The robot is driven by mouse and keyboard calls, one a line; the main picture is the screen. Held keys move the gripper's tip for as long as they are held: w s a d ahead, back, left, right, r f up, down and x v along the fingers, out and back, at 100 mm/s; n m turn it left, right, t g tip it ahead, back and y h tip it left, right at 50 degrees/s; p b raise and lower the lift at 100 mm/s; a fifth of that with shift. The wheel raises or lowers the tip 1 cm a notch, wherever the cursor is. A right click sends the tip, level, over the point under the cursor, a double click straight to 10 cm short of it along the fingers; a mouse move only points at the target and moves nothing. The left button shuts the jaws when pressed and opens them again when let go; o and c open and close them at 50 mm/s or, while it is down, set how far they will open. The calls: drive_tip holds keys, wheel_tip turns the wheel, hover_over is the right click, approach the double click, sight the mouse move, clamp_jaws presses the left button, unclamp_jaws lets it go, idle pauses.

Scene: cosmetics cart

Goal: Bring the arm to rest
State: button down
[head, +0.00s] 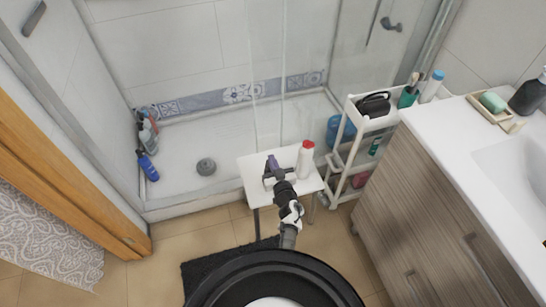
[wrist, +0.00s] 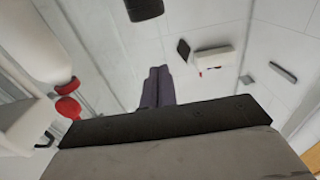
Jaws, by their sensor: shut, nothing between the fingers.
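My gripper (head: 271,168) is at the end of my arm, which reaches forward over the small white table (head: 252,182) in the head view. Its fingers are together and hold nothing. In the wrist view the shut purple-grey fingers (wrist: 158,86) point away from the camera, with nothing between them. A white bottle with a red cap (head: 306,160) stands upright on the table, just right of my gripper and apart from it. In the wrist view a red cap (wrist: 67,107) shows at the left.
A white shelf cart (head: 351,170) with bottles stands right of the table, beside the washbasin counter (head: 435,125). Behind the table is a shower tray (head: 180,183) with bottles at its left and a round grey object (head: 206,167). A dark mat (head: 215,271) lies on the floor.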

drive_tip(key=s+d+r, duration=0.1)
drive_tip(key=s, duration=0.5)
drive_tip(key=shift+d+r+p, duration=0.35)
drive_tip(key=shift+d, duration=0.05)
drive_tip(key=shift+s, duration=0.1)
